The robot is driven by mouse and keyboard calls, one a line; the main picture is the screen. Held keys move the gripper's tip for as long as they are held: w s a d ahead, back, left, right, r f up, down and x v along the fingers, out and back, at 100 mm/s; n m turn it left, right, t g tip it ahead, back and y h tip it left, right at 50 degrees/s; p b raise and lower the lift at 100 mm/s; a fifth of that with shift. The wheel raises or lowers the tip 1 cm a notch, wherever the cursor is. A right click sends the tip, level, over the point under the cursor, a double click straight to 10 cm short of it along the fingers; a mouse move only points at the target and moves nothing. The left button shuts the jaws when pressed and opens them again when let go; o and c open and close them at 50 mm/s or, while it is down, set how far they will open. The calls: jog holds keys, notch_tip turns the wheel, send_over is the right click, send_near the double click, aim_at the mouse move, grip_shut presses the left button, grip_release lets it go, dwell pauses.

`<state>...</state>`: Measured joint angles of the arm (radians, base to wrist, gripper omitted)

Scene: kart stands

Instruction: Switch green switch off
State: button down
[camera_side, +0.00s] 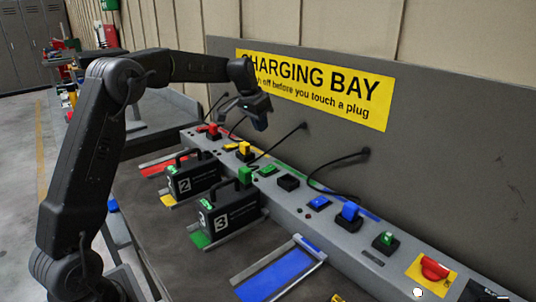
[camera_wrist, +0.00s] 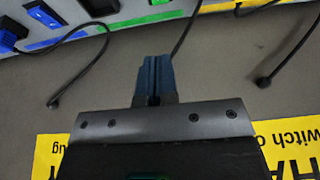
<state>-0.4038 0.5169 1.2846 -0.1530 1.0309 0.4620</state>
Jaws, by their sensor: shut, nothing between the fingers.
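The green switch (camera_side: 266,171) is a low green rocker on the grey rail, left of a black socket (camera_side: 288,182) in the side view. I cannot tell which way it is tipped. In the wrist view a sliver of green, likely the same switch (camera_wrist: 160,2), shows at the top edge. My gripper (camera_side: 259,122) hangs above and behind the rail, in front of the yellow sign, apart from the switch. Its blue fingertips (camera_wrist: 154,62) are together and empty in the wrist view.
A green block (camera_side: 245,174) stands close left of the switch by black pack 3 (camera_side: 225,215). A blue switch (camera_side: 319,202), blue plug (camera_side: 348,211) and red knob (camera_side: 434,268) sit further right. Black cords loop from the wall (camera_side: 400,150) over the rail.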

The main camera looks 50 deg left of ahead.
send_near(268, 168)
jog(key=w+f, duration=0.1)
jog(key=f, duration=0.1)
jog(key=w+f, duration=0.2)
jog(key=shift+w+d+f, duration=0.1)
jog(key=shift+w+f, duration=0.25)
jog(key=shift+x, duration=0.8)
jog(key=shift+s, duration=0.15)
jog(key=shift+w+f, duration=0.25)
jog(key=shift+f, duration=0.35)
jog(key=shift+s+f, duration=0.1)
jog(key=shift+s, duration=0.85)
